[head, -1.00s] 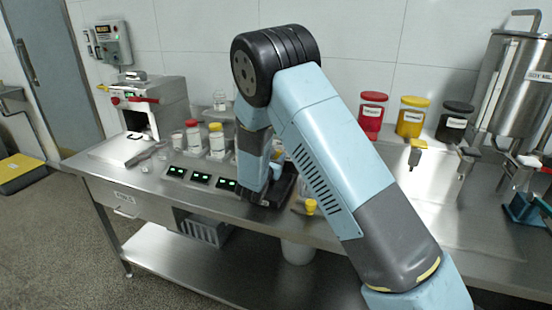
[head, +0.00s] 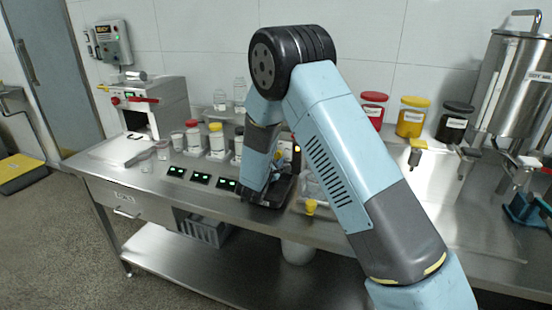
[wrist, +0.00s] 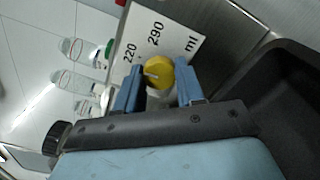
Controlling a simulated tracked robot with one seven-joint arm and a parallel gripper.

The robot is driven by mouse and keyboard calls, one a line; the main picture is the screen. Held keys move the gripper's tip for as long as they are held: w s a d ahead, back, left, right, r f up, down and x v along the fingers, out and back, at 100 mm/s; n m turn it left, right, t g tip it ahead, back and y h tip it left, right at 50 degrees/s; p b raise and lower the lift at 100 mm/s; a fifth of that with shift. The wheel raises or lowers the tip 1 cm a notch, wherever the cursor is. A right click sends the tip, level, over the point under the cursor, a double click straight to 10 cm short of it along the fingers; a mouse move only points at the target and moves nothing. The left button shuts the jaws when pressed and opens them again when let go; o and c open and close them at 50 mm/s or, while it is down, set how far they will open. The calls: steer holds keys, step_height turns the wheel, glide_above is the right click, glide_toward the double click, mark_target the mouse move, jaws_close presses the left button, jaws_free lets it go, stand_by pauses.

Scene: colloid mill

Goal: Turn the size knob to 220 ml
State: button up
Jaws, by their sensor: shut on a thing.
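A pale pointer line on the knob points toward the left of the picture, roughly below the 220 mark; I cannot tell the exact reading. My gripper (wrist: 160,84) has its two blue fingers on either side of the knob and is shut on it.
Clear bottles (wrist: 78,52) stand beside the scale plate in the wrist view. In the head view, green-lit displays (head: 200,178) and capped jars (head: 216,139) stand left of my arm. Red, yellow and black-lidded canisters (head: 412,117) stand to the right. A steel vessel (head: 515,85) is far right.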

mark_target(281, 145)
steer(key=shift+s+d+f+m, duration=0.1)
steer(key=shift+d+f+m, duration=0.15)
steer(key=shift+m, duration=0.25)
steer(key=o, duration=0.7)
steer(key=shift+r, duration=0.1)
steer(key=o, duration=0.3)
steer(key=shift+a+r, duration=0.1)
steer(key=shift+o, duration=0.2)
steer(key=shift+r, duration=0.25)
step_height(281, 145, up, 3)
steer(key=shift+s+r, duration=0.1)
steer(key=shift+s, duration=0.05)
steer(key=s+d+r, duration=0.4)
steer(key=s+r, duration=0.5)
steer(key=s, duration=0.4)
steer(key=shift+r, duration=0.1)
